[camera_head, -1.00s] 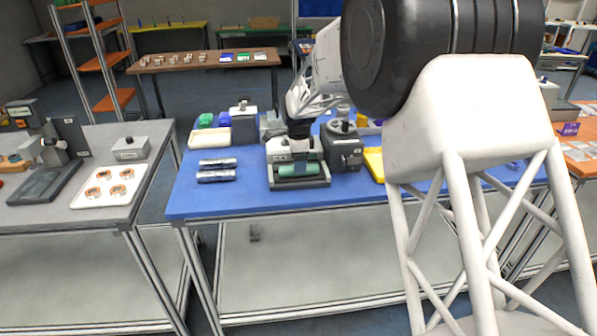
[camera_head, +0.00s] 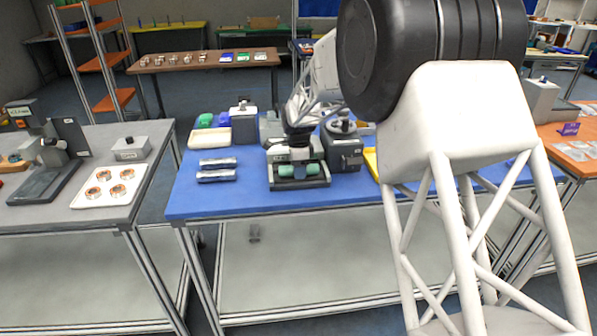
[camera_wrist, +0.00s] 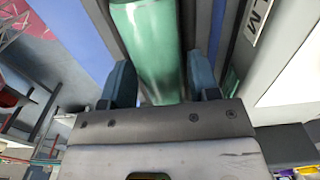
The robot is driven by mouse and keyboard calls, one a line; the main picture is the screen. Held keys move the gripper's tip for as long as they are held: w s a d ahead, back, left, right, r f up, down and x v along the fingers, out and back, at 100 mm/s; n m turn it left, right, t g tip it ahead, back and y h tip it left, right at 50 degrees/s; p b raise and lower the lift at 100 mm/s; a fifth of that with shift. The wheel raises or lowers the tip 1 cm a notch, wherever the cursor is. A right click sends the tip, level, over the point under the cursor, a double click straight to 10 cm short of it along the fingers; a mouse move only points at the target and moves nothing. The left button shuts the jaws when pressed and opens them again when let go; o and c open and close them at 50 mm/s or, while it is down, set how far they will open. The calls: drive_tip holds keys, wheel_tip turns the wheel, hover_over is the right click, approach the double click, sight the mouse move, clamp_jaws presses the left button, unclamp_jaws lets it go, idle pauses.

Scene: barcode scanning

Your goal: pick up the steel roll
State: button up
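Two silver, foil-like rolls lie side by side on the left of the blue table: the far roll (camera_head: 217,163) and the near roll (camera_head: 216,176). I cannot tell whether either is the steel roll. A green roll (camera_head: 286,171) lies across the grey machine (camera_head: 300,184). My gripper (camera_head: 301,166) is down over the middle of this green roll, not at the silver ones. In the wrist view the green roll (camera_wrist: 155,45) runs between my two fingers (camera_wrist: 160,85), one on each side. I cannot tell whether the fingers touch it.
A grey unit (camera_head: 342,150) stands close to the right of the machine. The table's front left is clear.

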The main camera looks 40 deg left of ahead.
drive_tip(key=c, duration=0.8)
drive_tip(key=shift+c, duration=0.2)
drive_tip(key=shift+r, duration=0.15)
drive_tip(key=shift+r, duration=1.45)
drive_tip(key=shift+s+d+r, duration=0.1)
drive_tip(key=shift+r, duration=0.15)
drive_tip(key=s+d+r, duration=0.1)
drive_tip(key=s+d, duration=0.9)
drive_tip(key=d, duration=0.1)
drive_tip(key=shift+s+d+r, duration=0.15)
drive_tip(key=shift+s+d, duration=0.1)
drive_tip(key=shift+d, duration=0.1)
